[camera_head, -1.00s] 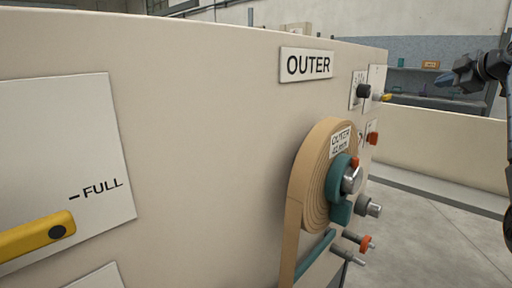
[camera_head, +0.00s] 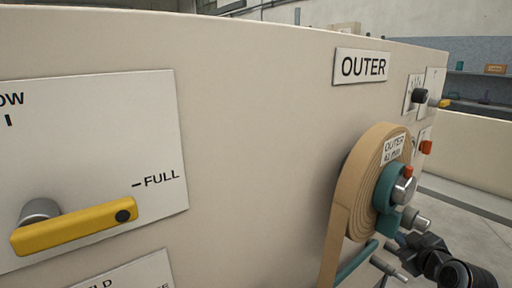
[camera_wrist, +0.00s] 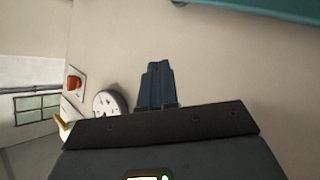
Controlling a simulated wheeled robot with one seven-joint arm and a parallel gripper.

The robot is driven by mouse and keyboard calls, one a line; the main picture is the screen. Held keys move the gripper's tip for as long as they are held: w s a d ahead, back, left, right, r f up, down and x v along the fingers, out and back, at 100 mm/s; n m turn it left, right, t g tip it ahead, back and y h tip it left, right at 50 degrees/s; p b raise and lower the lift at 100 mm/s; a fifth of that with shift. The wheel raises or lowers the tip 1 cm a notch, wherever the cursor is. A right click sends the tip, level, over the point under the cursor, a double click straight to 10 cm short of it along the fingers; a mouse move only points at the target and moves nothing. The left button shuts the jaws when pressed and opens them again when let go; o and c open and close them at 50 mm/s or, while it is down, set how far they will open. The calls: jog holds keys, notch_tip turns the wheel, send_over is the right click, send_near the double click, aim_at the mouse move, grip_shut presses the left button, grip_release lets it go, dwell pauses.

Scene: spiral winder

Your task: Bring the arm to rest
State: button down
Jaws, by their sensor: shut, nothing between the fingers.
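My gripper (camera_wrist: 156,68) shows in the wrist view with its dark blue fingers together and nothing between them, in front of the beige machine wall. In the head view, dark parts of my arm show at the lower right, just below and right of the tan tape roll (camera_head: 368,178). The fingertips are hard to make out there. The roll sits on a teal hub (camera_head: 385,190) under the OUTER sign (camera_head: 361,67). I cannot tell whether my arm touches anything.
Metal pegs (camera_head: 388,268) stick out below the roll. A red button (camera_head: 426,147) is on the machine's right side. In the wrist view, a round grey disc (camera_wrist: 110,103) lies left of the fingers.

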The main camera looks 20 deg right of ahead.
jog(key=s+a+f+m, duration=0.1)
jog(key=s+a+f, duration=0.3)
jog(key=s+a, duration=0.55)
jog(key=s+a+f+m, duration=0.1)
jog(key=s+a+f, duration=0.3)
jog(key=s+a, duration=0.6)
jog(key=s+a+r+y, duration=0.1)
jog(key=s+a+r, duration=0.2)
jog(key=s, duration=0.4)
jog(key=s+a+r+t+y, duration=0.1)
jog(key=s+a+r+y, duration=0.1)
jog(key=s+a+r, duration=0.2)
jog(key=s+a+r+y, duration=0.1)
jog(key=s+a+r, duration=0.2)
jog(key=s, duration=0.7)
notch_tip(320, 180, up, 2)
jog(key=shift+s+a+t, duration=0.2)
jog(key=shift+a+t, duration=0.1)
jog(key=shift+t, duration=0.1)
